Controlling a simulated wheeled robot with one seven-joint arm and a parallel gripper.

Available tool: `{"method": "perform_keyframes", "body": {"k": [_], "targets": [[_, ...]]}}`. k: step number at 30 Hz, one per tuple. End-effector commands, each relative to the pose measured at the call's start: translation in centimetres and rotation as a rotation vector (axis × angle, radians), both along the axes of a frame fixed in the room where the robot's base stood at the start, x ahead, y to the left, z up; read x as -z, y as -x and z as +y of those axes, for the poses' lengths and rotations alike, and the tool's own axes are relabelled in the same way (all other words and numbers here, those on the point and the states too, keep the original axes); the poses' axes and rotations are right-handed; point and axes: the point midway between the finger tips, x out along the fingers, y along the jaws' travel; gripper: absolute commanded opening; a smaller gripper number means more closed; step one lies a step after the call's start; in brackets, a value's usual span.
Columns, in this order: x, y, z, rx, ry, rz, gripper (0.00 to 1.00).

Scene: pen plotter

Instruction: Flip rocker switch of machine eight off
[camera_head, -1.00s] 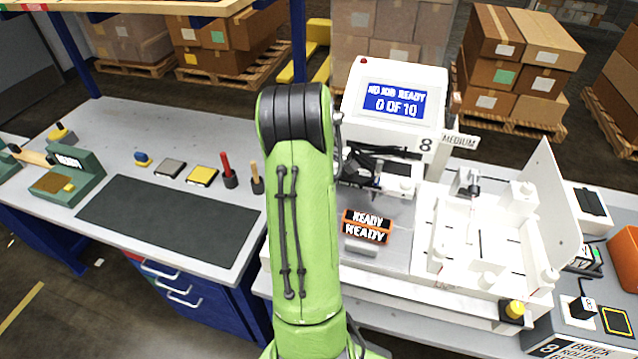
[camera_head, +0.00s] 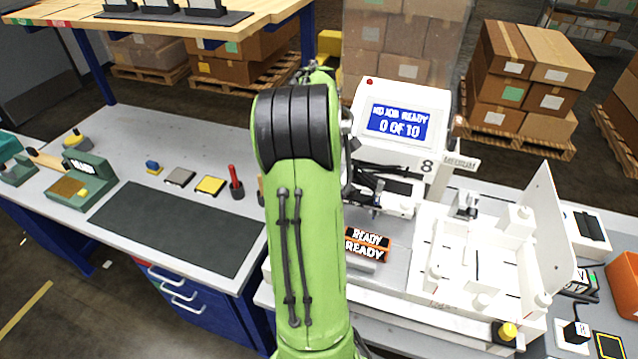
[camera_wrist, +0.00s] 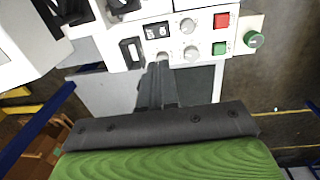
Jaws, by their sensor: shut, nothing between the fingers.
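Machine eight (camera_head: 395,125) is the white machine marked 8, with a blue screen (camera_head: 398,122) reading "NO JOB READY 0 OF 10". In the wrist view its white control panel (camera_wrist: 182,52) holds a black rocker-like switch (camera_wrist: 131,52) at the lower left, a black marked element (camera_wrist: 157,31), round knobs, and red and green buttons. I cannot tell the switch's position. My gripper (camera_wrist: 160,68) is shut and empty, its dark fingers pointing at the panel's lower edge, just right of and below the black switch. Contact is not clear. In the head view my arm hides the gripper.
A red button (camera_wrist: 221,20) and green button (camera_wrist: 219,48) sit right of the knobs, with a green knob (camera_wrist: 255,40) on the side. An orange-framed READY sign (camera_head: 367,245) stands before the machine. A grey bench (camera_head: 140,130) with a dark mat (camera_head: 175,228) is at left.

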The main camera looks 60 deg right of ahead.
Motion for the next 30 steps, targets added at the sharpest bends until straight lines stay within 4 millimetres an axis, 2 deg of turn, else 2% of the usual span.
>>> {"method": "perform_keyframes", "body": {"k": [3,12,18,30], "targets": [[-0.9,0.1,0.0,0.002,0.002,0.0,0.0],[-1.0,0.1,0.0,0.002,0.002,0.0,0.0],[-1.8,-0.3,0.0,0.004,0.051,-0.015,0.0],[-1.1,-0.4,-0.1,0.0,0.087,-0.013,0.0]]}}
